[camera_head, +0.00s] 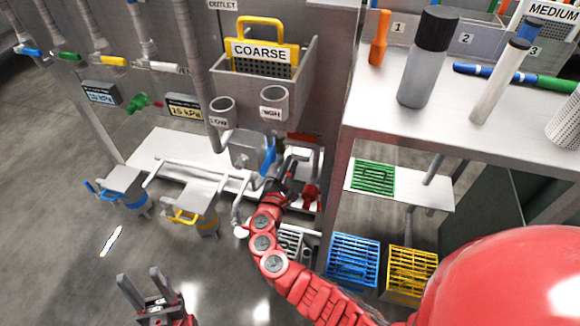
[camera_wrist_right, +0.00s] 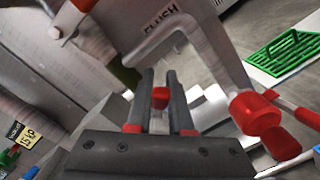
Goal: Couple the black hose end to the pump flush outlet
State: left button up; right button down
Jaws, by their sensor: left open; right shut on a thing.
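My right gripper (camera_head: 289,172) is low at the wall fixture, under the bin marked COARSE. In the right wrist view (camera_wrist_right: 161,80) its dark fingers are shut on a small red part (camera_wrist_right: 160,98). Just beyond the fingertips is a grey bent pipe (camera_wrist_right: 205,45) with the word FLUSH beside it. I cannot tell whether the held part touches the pipe. The pipe's lower end is beside a red valve (camera_wrist_right: 255,113); this valve shows in the head view (camera_head: 311,196). I cannot make out a black hose end. My left gripper (camera_head: 138,285) is open and empty above the floor.
A blue lever (camera_head: 268,158) is close to my right gripper. The grey bin (camera_head: 300,85) overhangs it. A steel bench (camera_head: 440,120) with bottles stands to the right, over a green grate (camera_head: 373,178) and blue and yellow crates. Floor around my left gripper is free.

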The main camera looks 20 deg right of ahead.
jog(key=shift+s+h+b, duration=0.1)
jog(key=shift+h+b, duration=0.5)
jog(key=shift+b, duration=0.2)
dwell(2.0)
jog(key=c, duration=0.8)
grip_release()
jog(key=p+v, duration=0.2)
jog(key=v, duration=1.5)
jog(key=shift+s+a+p, duration=0.2)
jog(key=shift+p, duration=0.2)
